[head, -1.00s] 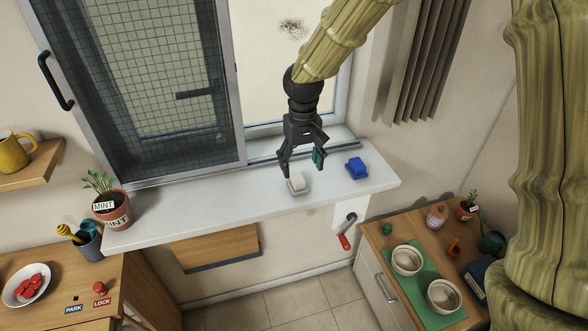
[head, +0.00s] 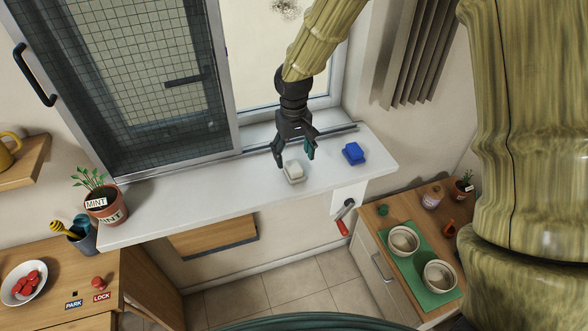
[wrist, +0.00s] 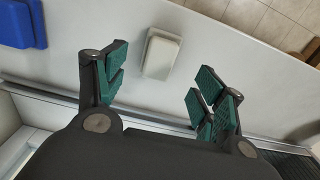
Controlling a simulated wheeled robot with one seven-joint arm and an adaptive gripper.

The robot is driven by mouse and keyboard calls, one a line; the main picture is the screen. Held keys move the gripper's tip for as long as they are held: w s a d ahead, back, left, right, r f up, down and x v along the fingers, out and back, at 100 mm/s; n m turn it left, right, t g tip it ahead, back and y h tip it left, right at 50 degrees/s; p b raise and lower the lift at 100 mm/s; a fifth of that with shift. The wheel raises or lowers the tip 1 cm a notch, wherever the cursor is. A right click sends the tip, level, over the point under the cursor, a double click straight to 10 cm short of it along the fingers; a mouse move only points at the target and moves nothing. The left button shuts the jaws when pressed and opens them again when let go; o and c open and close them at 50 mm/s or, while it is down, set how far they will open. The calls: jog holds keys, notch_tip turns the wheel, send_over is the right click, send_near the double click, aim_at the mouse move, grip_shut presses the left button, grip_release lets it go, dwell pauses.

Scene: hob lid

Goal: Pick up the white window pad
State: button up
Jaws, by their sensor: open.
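The white window pad (head: 294,171) lies on the white window sill, a small pale block with a raised top. In the wrist view the pad (wrist: 162,54) lies just beyond the fingertips, between the lines of the two fingers and nearer the left one. My gripper (head: 294,157) is open and empty above the sill, right behind the pad, with its fingers pointing down. The green finger linings show well apart in the wrist view (wrist: 158,78). I cannot tell the exact height of the fingertips over the sill.
A blue pad (head: 353,153) lies on the sill to the right. The sill (head: 205,206) is bare to the left up to a mint pot (head: 105,203). The sliding window with a mesh (head: 135,90) stands behind. A red-handled crank (head: 344,220) is on the wall below.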

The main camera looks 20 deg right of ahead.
aim_at(295, 166)
jog(key=shift+d+f+p, duration=0.1)
jog(key=shift+f+p, duration=1.2)
jog(key=shift+f, duration=1.25)
jog(key=shift+c, duration=0.2)
jog(key=shift+s, duration=0.15)
jog(key=c, duration=1.3)
